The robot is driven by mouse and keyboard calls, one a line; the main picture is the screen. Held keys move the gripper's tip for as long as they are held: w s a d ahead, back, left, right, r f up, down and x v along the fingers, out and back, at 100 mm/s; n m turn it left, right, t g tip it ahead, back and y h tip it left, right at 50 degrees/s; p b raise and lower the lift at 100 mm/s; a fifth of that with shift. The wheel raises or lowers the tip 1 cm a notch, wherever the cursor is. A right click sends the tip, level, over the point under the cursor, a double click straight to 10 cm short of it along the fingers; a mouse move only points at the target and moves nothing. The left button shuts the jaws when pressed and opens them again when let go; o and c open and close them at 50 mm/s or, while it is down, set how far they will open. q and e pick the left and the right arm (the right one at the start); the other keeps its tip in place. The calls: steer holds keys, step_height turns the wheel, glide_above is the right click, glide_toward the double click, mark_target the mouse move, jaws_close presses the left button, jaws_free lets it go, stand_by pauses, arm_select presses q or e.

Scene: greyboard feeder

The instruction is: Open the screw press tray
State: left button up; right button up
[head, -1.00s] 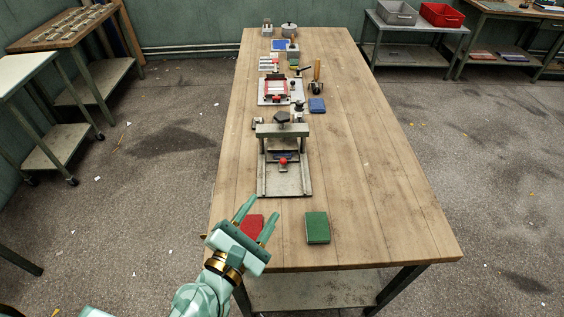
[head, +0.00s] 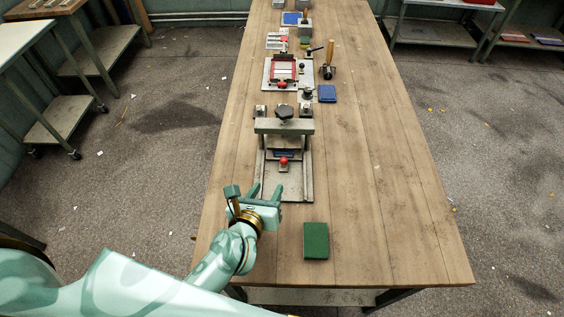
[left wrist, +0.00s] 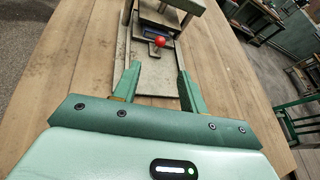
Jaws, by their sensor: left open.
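The screw press (head: 284,128) stands on the wooden table, a grey frame with a dark screw knob on top. Its tray (head: 283,166) sits low in the frame and carries a red ball knob (head: 284,161) at the front. In the left wrist view the red knob (left wrist: 160,41) is ahead, just beyond the fingers. My left gripper (head: 266,190) is in front of the press base, near its lower left corner, apart from the knob. It is open and empty, fingers pointing toward the press. The right gripper does not show.
A green book-like block (head: 316,240) lies at the table's near end, right of my left arm. Behind the press are a red-framed fixture (head: 284,71) and a blue block (head: 327,93). The table's right side is clear.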

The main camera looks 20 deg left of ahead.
mark_target(283, 163)
arm_select(q)
steer(key=b+x, duration=0.2)
steer(key=x, duration=0.9)
steer(key=shift+w+f, duration=0.2)
steer(key=shift+w, duration=0.1)
steer(key=shift+w+f, duration=0.15)
steer(key=shift+w, duration=0.45)
steer(key=c, duration=0.9)
steer(key=shift+s, duration=0.15)
jaws_close()
